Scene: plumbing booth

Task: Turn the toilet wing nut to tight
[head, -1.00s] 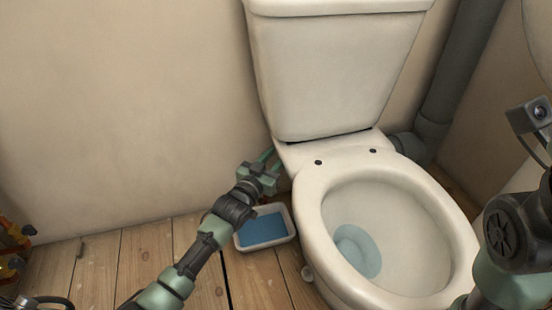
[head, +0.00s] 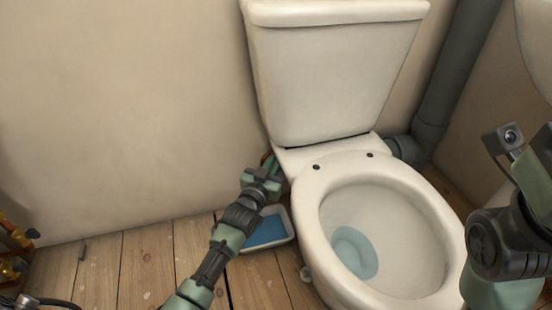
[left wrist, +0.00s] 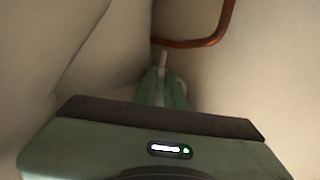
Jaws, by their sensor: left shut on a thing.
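The toilet's cistern (head: 335,80) sits on the back of the bowl (head: 335,175). My left gripper (head: 270,162) reaches in beside the bowl, just below the cistern's lower left corner. In the left wrist view its fingers (left wrist: 163,82) are shut on a small pale piece (left wrist: 163,58) that sticks out past the tips. This looks like the wing nut or its bolt, but its wings and turn angle cannot be made out. In the head view the nut is hidden by the toilet and gripper. My right arm shows at the right edge, but its fingers are out of the picture.
A white tray with blue inside (head: 288,236) stands on the floor beside the bowl, partly behind my left arm. A copper pipe (left wrist: 205,42) bends close beyond the left fingertips. A grey waste pipe (head: 440,95) rises behind the toilet. The left floor is mostly clear.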

